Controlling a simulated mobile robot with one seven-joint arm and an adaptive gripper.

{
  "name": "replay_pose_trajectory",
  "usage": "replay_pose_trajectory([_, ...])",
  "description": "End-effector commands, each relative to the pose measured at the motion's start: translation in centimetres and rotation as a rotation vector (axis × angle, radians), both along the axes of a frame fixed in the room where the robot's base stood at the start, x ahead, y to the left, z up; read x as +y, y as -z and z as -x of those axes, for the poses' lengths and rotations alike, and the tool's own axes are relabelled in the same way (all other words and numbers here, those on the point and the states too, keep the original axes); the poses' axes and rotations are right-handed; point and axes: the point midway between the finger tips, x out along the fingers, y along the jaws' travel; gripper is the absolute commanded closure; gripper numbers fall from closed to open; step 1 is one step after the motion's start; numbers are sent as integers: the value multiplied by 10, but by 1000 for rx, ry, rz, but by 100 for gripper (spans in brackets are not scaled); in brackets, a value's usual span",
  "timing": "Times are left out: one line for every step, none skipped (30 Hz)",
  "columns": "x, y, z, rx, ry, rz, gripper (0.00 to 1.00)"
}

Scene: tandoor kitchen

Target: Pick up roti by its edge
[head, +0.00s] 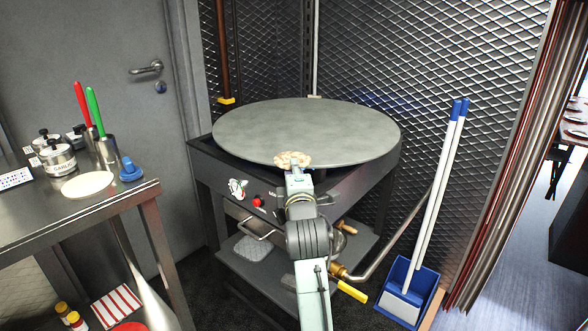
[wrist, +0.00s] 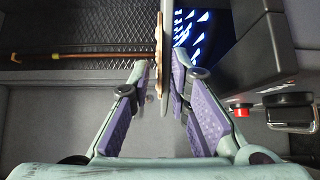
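The roti (head: 293,158), pale with browned spots, lies at the near edge of the big round grey griddle (head: 310,128). My gripper (head: 296,173) is at that edge, in front of the roti. In the wrist view the griddle (wrist: 167,50) shows edge-on as a thin upright strip, with the roti (wrist: 157,68) thin along its left face. My gripper (wrist: 158,78) is open there, one finger on each side of the roti and griddle edge. The left finger looks apart from the roti. The right finger is close to the griddle's other face; contact cannot be told.
The dark griddle stand (head: 222,172) has a red knob (head: 257,202) below the edge. A steel table (head: 75,222) at left holds a white disc (head: 88,185), tins and red and green handled utensils. A blue dustpan (head: 408,290) stands at right. Mesh walls are behind.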

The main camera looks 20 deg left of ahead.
Motion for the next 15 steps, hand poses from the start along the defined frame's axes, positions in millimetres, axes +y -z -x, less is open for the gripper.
replay_pose_trajectory([0,0,-1,0,0,0,83])
replay_pose_trajectory([0,0,-1,0,0,0,83])
replay_pose_trajectory([0,0,-1,0,0,0,83])
replay_pose_trajectory([0,0,-1,0,0,0,83])
replay_pose_trajectory([0,0,-1,0,0,0,83])
replay_pose_trajectory([0,0,-1,0,0,0,83])
replay_pose_trajectory([0,0,-1,0,0,0,83])
replay_pose_trajectory([0,0,-1,0,0,0,83])
replay_pose_trajectory([0,0,0,0,0,0,84])
replay_pose_trajectory([0,0,-1,0,0,0,85])
replay_pose_trajectory([0,0,-1,0,0,0,86])
replay_pose_trajectory([0,0,0,0,0,0,88])
replay_pose_trajectory([0,0,0,0,0,0,89])
replay_pose_trajectory([0,0,0,0,0,0,90])
replay_pose_trajectory([0,0,0,0,0,0,91])
